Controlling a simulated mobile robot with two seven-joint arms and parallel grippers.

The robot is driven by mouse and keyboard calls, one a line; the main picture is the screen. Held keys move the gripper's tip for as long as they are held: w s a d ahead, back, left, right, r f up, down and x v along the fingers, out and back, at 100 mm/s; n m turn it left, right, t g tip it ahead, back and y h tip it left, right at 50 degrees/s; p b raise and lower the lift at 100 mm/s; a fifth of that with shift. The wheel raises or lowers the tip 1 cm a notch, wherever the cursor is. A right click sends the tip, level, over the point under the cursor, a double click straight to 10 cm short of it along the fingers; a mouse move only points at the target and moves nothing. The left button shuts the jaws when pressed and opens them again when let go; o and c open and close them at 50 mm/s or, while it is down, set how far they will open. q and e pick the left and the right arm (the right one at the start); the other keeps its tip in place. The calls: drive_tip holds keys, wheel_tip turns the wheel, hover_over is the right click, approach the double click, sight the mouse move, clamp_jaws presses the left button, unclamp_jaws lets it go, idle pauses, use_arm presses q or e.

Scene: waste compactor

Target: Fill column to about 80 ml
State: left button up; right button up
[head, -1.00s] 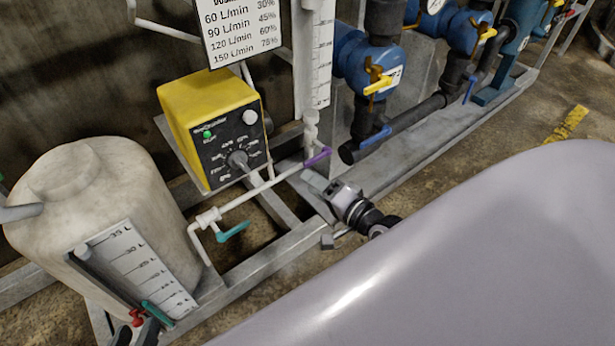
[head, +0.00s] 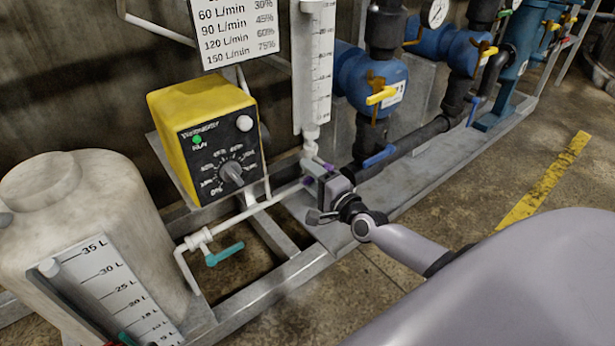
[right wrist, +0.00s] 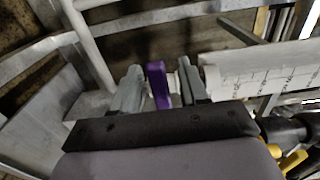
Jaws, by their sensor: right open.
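The clear graduated column (head: 318,75) stands upright on the back wall in the head view; its white scale body (right wrist: 258,72) also shows at the right of the right wrist view. I cannot make out a liquid level in it. The purple valve handle (right wrist: 157,85) sits below the column's foot. My right gripper (right wrist: 157,88) is open, with its two fingers on either side of the purple handle and a gap visible at the sides. In the head view the right gripper (head: 318,188) hides most of the handle. My left gripper is not in view.
A yellow pump box (head: 205,135) with a dial and lit green lamp stands left of the column. A teal valve handle (head: 225,254) hangs on the white pipe. A white tank (head: 85,215) is at left. Blue pumps and dark pipes (head: 425,128) are at right.

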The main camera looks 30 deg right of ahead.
drive_tip(key=shift+w+a, duration=0.1)
drive_tip(key=shift+w, duration=0.45)
clamp_jaws()
